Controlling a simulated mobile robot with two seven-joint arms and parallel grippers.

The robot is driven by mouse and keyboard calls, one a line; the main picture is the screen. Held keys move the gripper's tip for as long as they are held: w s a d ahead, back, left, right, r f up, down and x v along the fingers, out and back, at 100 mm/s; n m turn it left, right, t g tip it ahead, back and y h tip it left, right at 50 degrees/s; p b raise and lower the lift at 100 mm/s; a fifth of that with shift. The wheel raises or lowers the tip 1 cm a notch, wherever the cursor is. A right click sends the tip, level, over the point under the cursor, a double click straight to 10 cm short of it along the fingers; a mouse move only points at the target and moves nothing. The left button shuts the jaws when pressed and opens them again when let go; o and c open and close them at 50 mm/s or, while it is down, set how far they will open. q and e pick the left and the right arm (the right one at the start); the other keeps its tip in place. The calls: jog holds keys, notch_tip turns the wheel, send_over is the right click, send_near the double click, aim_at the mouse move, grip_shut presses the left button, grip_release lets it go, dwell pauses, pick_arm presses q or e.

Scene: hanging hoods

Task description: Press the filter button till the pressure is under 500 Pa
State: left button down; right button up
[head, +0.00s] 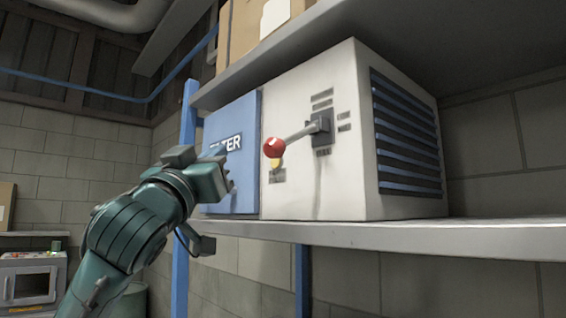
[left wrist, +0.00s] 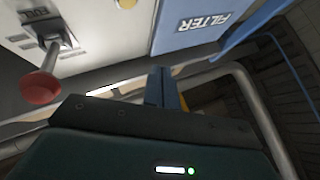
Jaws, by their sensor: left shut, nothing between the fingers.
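A white unit (head: 335,185) with a blue panel (head: 245,185) lettered FILTER stands on a shelf. A small yellow button (head: 277,163) is on its white front, partly behind the red knob (head: 274,147) of a lever. The button (left wrist: 126,4) is cut by the top edge in the left wrist view, where the blue panel (left wrist: 185,30) and red knob (left wrist: 40,87) also show. My left gripper (head: 228,183) is shut and empty in front of the blue panel, left of the button. In the left wrist view its fingers (left wrist: 164,87) are together. No pressure reading is legible. My right gripper is not in view.
The lever (head: 300,133) sticks out from the white front beside the button. The shelf edge (head: 400,236) runs below the unit. A blue post (head: 188,130) stands at left, and cardboard boxes (head: 245,35) sit on the upper shelf.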

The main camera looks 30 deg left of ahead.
aim_at(276, 162)
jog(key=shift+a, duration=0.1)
pick_arm(q)
jog(key=w+d, duration=0.1)
jog(key=w, duration=0.1)
jog(key=w+d+p, duration=0.1)
jog(key=w, duration=0.2)
jog(key=w+d, duration=0.1)
jog(key=w, duration=0.2)
jog(key=shift+d, duration=0.15)
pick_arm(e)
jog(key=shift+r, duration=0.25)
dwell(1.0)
pick_arm(q)
jog(key=shift+w+d, duration=0.1)
jog(key=shift+w, duration=0.05)
dwell(0.8)
jog(key=shift+w+d, duration=0.1)
jog(key=shift+w, duration=0.2)
